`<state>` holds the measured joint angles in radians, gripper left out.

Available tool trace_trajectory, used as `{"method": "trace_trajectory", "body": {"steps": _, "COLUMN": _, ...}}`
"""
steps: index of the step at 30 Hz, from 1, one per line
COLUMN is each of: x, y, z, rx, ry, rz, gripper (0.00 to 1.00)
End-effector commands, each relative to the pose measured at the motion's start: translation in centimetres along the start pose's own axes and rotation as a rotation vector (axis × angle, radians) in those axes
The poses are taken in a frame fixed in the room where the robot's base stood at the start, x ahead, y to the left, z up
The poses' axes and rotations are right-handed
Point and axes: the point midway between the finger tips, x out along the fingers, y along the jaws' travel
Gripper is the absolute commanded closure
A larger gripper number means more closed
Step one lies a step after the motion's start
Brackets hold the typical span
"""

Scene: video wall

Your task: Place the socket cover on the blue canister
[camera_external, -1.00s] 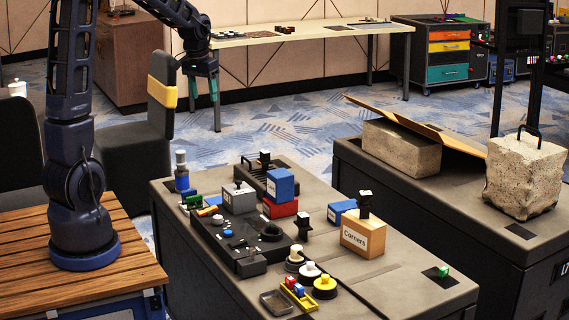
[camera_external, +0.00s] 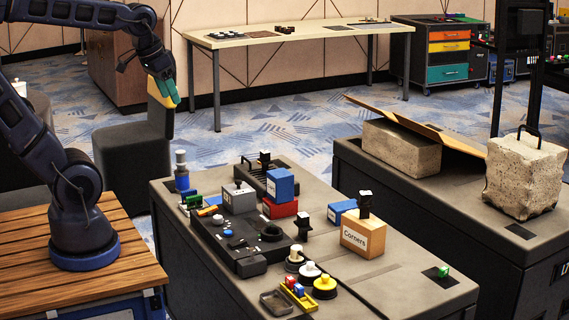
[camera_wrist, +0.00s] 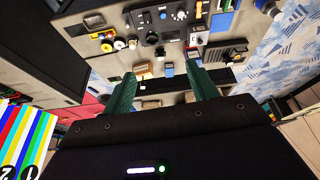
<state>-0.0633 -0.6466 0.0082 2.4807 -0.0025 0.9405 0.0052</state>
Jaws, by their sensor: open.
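The blue canister (camera_external: 181,176) stands upright at the far left corner of the near table, with a grey knobbed piece (camera_external: 181,157) on top. I cannot tell for sure which piece is the socket cover; several small knobbed lids and blocks stand on the table. My gripper (camera_external: 164,93) hangs in the air beyond the table's far left corner, above and apart from the canister. In the wrist view its two green fingers (camera_wrist: 161,92) are spread with nothing held between them.
The near table holds a black control panel (camera_external: 236,232), a blue box (camera_external: 280,183), a red box (camera_external: 280,208), a tan Corners box (camera_external: 363,237) and round white and yellow knobs (camera_external: 324,287). A grey chair (camera_external: 133,160) stands behind. Concrete blocks (camera_external: 524,176) sit on the right table.

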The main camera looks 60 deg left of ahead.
Motion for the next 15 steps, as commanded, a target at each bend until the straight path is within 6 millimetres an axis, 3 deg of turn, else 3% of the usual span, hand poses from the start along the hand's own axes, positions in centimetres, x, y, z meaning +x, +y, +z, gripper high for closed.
{"method": "trace_trajectory", "body": {"steps": 6, "x": -0.8, "y": 1.5, "z": 3.2, "rx": 0.053, "ry": 0.029, "rz": 0.018, "gripper": 0.42}}
{"method": "trace_trajectory", "body": {"steps": 15, "x": -0.8, "y": 1.7, "z": 3.8, "rx": 0.062, "ry": 0.033, "rz": 0.021, "gripper": 0.42}}
